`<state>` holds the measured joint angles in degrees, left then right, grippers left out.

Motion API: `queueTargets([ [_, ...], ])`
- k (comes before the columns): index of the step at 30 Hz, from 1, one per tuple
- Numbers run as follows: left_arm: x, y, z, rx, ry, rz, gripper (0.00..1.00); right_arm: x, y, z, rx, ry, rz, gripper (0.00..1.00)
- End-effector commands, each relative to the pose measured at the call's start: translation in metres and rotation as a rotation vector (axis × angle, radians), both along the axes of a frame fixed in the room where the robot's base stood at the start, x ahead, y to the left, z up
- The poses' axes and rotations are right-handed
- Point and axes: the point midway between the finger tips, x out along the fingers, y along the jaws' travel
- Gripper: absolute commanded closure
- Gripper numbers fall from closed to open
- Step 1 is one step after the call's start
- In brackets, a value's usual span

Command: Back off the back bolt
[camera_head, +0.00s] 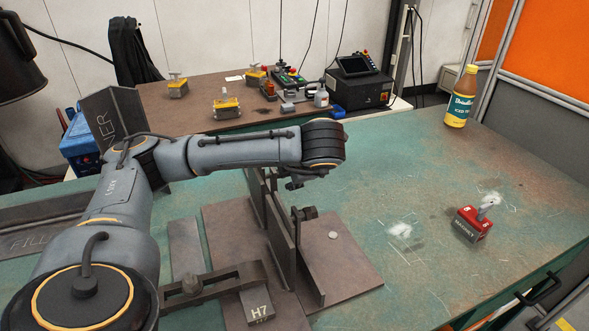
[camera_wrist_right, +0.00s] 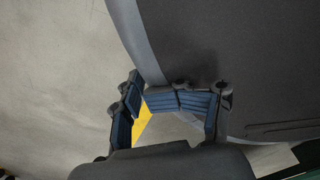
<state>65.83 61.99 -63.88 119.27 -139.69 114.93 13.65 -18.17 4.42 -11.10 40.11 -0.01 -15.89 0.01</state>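My left arm comes in from the left and reaches over the steel fixture. Its dark gripper (camera_head: 296,183) shows only in part below the round wrist joint, beside the upright plates (camera_head: 283,238). Its fingers are too small and hidden to read. A dark bolt head (camera_head: 304,213) sits by the top of the front upright plate. The arm hides part of the fixture's far side, and I cannot tell which is the back bolt. My right gripper (camera_wrist_right: 142,98) shows blue-padded fingers with no held object visible; its opening is unclear.
The fixture base (camera_head: 345,275) lies on a green table (camera_head: 400,180). A red magnet block (camera_head: 473,224) and a drink bottle (camera_head: 461,97) stand at the right. A brown table (camera_head: 195,119) behind holds yellow magnets and a black box (camera_head: 357,88). The green top right of the fixture is mostly clear.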

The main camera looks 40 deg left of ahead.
Motion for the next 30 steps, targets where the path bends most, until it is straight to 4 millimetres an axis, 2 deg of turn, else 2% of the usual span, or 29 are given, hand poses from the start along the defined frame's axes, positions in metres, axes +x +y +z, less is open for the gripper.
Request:
queueTargets([
  [6,0.0,0.0,0.001,-0.001,-0.001,0.0,0.55,0.005,-0.002,0.002,-0.003,-0.008,0.001,0.6],
  [13,-0.003,-0.007,0.014,0.0,-0.002,-0.001,0.55,0.008,-0.005,0.021,-0.005,-0.017,0.002,0.6],
  [24,-0.01,-0.02,0.028,-0.001,0.0,-0.001,0.55,-0.019,-0.01,0.044,-0.01,0.012,0.009,0.6],
  [30,-0.013,-0.026,0.035,-0.001,0.0,-0.001,0.55,-0.017,-0.009,0.061,-0.008,0.009,0.01,0.6],
])
